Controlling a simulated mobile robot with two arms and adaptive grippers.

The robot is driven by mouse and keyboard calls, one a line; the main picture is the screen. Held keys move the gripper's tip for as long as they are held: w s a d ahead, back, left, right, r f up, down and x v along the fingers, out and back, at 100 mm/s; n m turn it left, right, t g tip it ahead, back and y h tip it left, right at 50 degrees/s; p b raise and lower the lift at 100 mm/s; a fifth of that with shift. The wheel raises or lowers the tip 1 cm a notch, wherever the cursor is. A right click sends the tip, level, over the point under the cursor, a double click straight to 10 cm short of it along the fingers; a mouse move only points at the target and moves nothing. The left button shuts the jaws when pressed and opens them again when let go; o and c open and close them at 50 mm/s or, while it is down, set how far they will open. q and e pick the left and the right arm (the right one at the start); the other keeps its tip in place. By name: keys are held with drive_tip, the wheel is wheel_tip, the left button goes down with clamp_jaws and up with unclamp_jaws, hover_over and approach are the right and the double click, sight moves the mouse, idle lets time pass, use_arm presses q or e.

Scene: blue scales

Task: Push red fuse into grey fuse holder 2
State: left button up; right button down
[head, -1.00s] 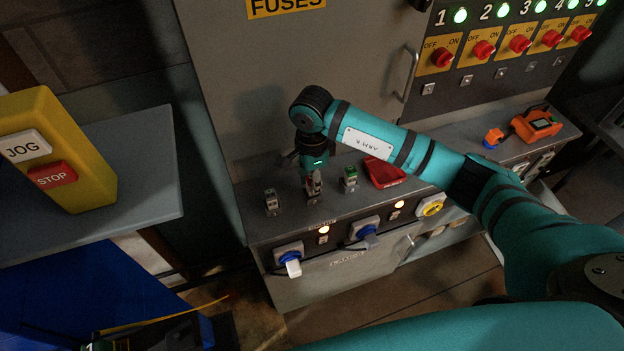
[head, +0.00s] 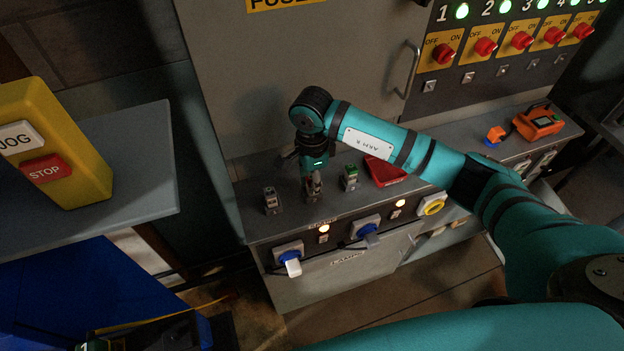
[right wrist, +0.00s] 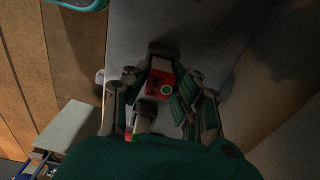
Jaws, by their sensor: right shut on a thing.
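My right gripper (head: 313,184) points down over the middle of three small fuse holders on the grey ledge. It is shut on the red fuse (right wrist: 159,88), which shows between the fingers in the right wrist view. The middle grey holder (head: 312,196) is directly under the fingertips and mostly hidden by them. I cannot tell how deep the fuse sits in it. The left holder (head: 271,201) stands apart, and the right holder (head: 350,181) has a green top. My left gripper is not in view.
A red tray (head: 397,180) lies right of the holders. Blue sockets (head: 289,253) and lit lamps are on the ledge's front. A cabinet (head: 270,60) rises close behind. An orange device (head: 538,124) is at the far right. A yellow JOG/STOP box (head: 75,160) stands left on a table.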

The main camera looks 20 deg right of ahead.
drive_tip(key=c, duration=1)
unclamp_jaws()
drive_tip(key=shift+c, duration=0.2)
drive_tip(key=shift+r, duration=0.2)
wheel_tip(320, 180, up, 12)
drive_tip(key=shift+f, duration=0.25)
